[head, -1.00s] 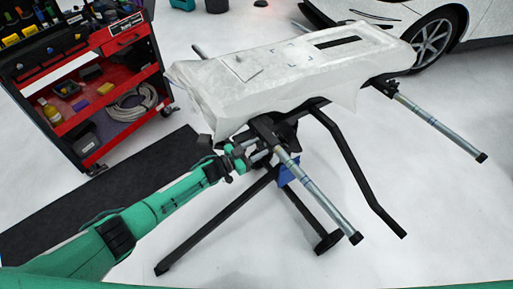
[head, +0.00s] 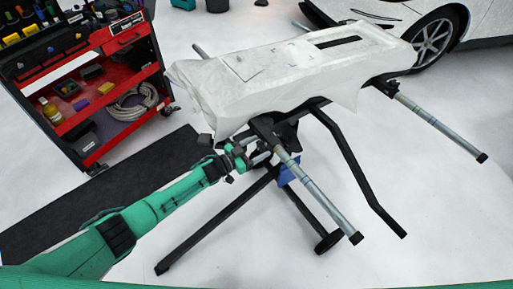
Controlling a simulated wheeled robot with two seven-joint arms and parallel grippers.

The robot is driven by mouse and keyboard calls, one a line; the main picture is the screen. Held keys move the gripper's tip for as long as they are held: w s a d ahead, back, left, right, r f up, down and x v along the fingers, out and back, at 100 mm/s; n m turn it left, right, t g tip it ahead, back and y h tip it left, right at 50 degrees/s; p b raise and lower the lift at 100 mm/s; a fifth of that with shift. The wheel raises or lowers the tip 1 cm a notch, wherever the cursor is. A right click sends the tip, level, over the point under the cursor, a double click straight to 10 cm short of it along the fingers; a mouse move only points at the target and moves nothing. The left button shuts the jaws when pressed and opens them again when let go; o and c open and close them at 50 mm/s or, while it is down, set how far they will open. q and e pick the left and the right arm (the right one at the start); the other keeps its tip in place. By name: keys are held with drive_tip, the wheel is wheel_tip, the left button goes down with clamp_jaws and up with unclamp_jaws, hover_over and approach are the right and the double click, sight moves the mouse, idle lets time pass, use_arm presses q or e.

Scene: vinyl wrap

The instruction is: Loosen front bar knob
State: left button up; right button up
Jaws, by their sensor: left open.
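The front bar (head: 312,192) is a grey metal tube that sticks out toward me from under the stand. A dark clamp block (head: 266,130) sits at its inner end. The knob itself is too small and too hidden by my gripper to make out. My left gripper (head: 262,157) is at the clamp, just left of the bar, with its fingers open and pointing right. I cannot tell whether the fingers touch anything. A white-wrapped panel (head: 290,75) lies on top of the stand. My right gripper does not show.
The black stand legs (head: 215,222) spread below and right of my left arm. A second bar (head: 440,126) sticks out at the right. A red tool cart (head: 130,35) stands at the upper left, beside a dark mat (head: 45,215). A white car (head: 480,20) is at the upper right.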

use_arm(q)
drive_tip(key=shift+a, duration=0.1)
drive_tip(key=v, duration=1.3)
drive_tip(key=shift+s+a, duration=0.2)
drive_tip(key=shift+s, duration=0.05)
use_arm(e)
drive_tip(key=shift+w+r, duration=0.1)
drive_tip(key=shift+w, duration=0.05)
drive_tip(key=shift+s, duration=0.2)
